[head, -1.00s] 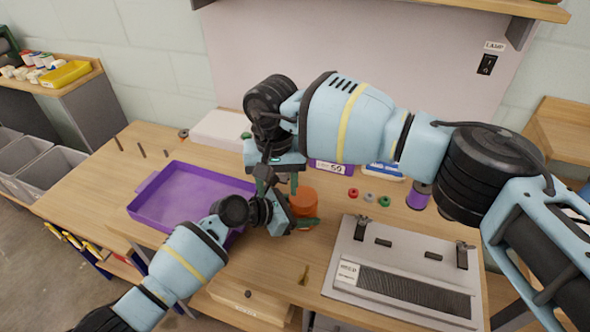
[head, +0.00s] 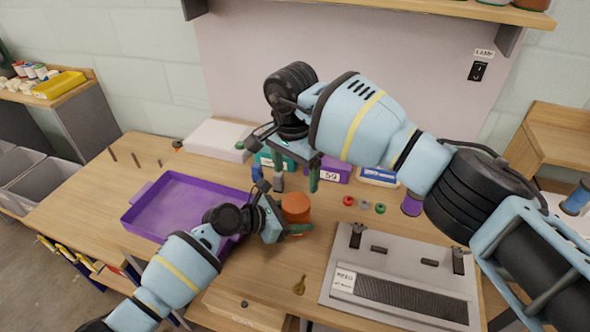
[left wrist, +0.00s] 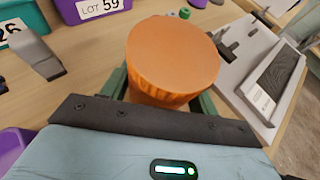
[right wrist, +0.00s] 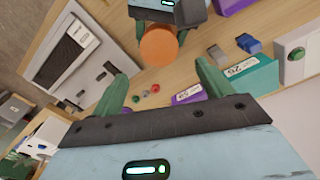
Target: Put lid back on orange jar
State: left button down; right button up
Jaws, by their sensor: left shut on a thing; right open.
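The orange jar (head: 296,208) stands upright on the table, right of the purple tray. Its ribbed side and smooth, flat orange lid (left wrist: 173,52) show in the left wrist view; the lid covers the top and looks level. My left gripper (head: 290,231) is shut around the jar's body, with green fingers on both sides; it also shows in the left wrist view (left wrist: 165,98). My right gripper (head: 283,160) is open and empty, above and behind the jar. In the right wrist view the jar (right wrist: 158,48) lies beyond its spread fingers (right wrist: 165,85), apart from them.
The purple tray (head: 131,217) lies left. Behind are a teal bin (right wrist: 245,82), a purple bin (head: 333,172), a blue piece (head: 257,172) and a grey piece (head: 279,181). Small rings (head: 348,201), a purple spool (head: 411,204) and a grey fixture (head: 400,246) are right.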

aim_at(296, 202)
jog(key=shift+w+d+f, duration=0.1)
jog(key=shift+d+f, duration=0.05)
jog(key=shift+f, duration=3.85)
jog(key=c, duration=1)
jog(key=m, duration=0.6)
jog(key=shift+m, duration=0.3)
jog(key=m, duration=0.6)
jog(key=o, duration=1.1)
